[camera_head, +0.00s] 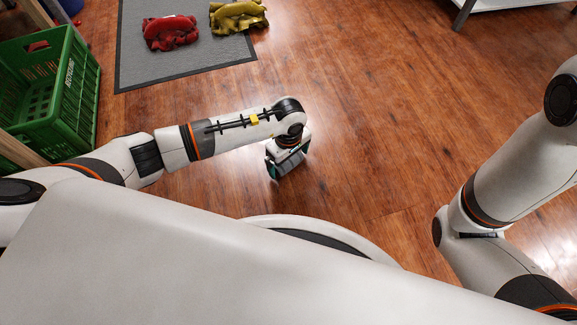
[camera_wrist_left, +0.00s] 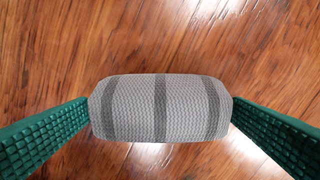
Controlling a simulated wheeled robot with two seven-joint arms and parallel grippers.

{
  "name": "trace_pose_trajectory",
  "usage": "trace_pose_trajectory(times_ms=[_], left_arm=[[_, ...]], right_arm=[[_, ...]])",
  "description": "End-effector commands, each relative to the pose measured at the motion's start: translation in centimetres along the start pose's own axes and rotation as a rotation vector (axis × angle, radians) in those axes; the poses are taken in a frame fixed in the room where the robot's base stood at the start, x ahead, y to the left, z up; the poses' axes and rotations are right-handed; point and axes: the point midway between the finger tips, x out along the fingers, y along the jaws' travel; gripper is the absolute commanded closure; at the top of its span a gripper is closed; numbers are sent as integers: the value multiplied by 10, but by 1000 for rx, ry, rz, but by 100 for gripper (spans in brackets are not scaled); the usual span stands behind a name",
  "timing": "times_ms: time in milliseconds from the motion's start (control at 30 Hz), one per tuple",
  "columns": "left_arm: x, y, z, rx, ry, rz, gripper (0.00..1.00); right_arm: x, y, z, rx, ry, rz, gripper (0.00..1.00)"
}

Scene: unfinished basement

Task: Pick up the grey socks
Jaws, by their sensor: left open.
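The grey socks (camera_wrist_left: 180,110) are a rolled bundle with darker grey stripes. In the left wrist view they lie across the space between the two green ridged fingers of my left gripper (camera_wrist_left: 160,125), close to both fingertips. In the head view my left gripper (camera_head: 285,172) points down near the floor, just in front of my base, with the grey socks (camera_head: 290,165) partly hidden at it. The jaws are open around the socks. My right arm is at the right, but its gripper is out of view.
A green crate (camera_head: 84,95) stands at the left. A grey mat (camera_head: 135,72) at the back holds a red bundle (camera_head: 170,33) and a yellow bundle (camera_head: 238,16). A white-topped piece of furniture (camera_head: 500,4) is at the upper right. The wooden floor (camera_head: 390,100) between is clear.

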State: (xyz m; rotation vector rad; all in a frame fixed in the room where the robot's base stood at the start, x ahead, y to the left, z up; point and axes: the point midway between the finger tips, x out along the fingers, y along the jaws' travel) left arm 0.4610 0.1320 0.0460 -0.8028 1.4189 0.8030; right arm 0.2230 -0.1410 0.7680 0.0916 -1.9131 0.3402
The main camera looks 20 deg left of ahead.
Motion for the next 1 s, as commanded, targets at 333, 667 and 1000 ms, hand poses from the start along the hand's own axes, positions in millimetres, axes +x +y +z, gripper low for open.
trace_pose_trajectory(times_ms=[333,667,1000], left_arm=[[2,0,0,0,0,0,16],[2,0,0,0,-1,0,46],[-23,0,1,0,-3,-1,46]], right_arm=[[-1,0,0,0,1,0,100],[-1,0,0,0,1,0,100],[18,-4,-7,0,1,0,100]])
